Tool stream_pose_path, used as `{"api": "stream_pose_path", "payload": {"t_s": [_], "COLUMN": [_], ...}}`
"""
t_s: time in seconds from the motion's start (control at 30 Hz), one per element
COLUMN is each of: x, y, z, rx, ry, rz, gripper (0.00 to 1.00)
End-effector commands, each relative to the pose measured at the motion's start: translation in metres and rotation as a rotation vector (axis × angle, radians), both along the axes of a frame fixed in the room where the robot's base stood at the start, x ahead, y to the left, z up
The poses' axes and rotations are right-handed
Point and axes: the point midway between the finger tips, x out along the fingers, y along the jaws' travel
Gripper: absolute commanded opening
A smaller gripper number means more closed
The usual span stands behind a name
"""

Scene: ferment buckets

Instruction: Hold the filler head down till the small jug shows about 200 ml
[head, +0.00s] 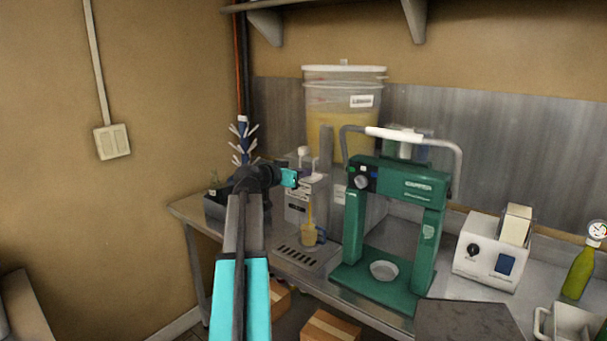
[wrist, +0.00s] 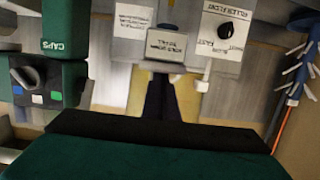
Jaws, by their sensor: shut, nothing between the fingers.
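The grey filler (head: 306,197) stands on the bench left of the green capper. My gripper (head: 297,177) is shut with nothing in it, its tip at the filler head. In the wrist view my dark fingers (wrist: 160,84) reach up to the filler head plate (wrist: 167,48), whose label seems to read hold down to fill; contact is hard to tell. A thin yellow stream (head: 310,212) runs from the filler into the small jug (head: 308,238), which stands upright beneath it. The jug holds amber liquid; its level and marks are too small to read.
A green capper (head: 398,228) stands just right of the filler. A large bucket (head: 343,105) of yellow liquid is behind. A blue bottle tree (head: 243,140) stands at the back left. A flow knob (wrist: 226,31) is on the filler. A white device (head: 493,252) and green bottle (head: 579,273) are at right.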

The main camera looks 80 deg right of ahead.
Motion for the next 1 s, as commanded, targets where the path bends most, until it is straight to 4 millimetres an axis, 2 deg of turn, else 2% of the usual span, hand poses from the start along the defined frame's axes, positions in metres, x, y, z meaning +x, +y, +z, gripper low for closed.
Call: {"api": "stream_pose_path", "payload": {"t_s": [0.03,0.37,0.57,0.83,0.87,1.0], "x": [-0.001,0.000,0.001,0.004,0.007,0.016], "y": [0.002,0.002,0.002,0.002,0.009,0.027], "z": [-0.010,-0.008,0.006,0.042,0.038,0.042], "rx": [0.017,0.016,0.012,0.003,0.004,0.003], "ry": [-0.010,-0.010,-0.009,-0.004,-0.005,-0.005], "rz": [-0.007,-0.006,-0.002,0.005,0.005,0.004], "gripper": [0.00,0.00,0.00,0.00,0.00,0.00]}}
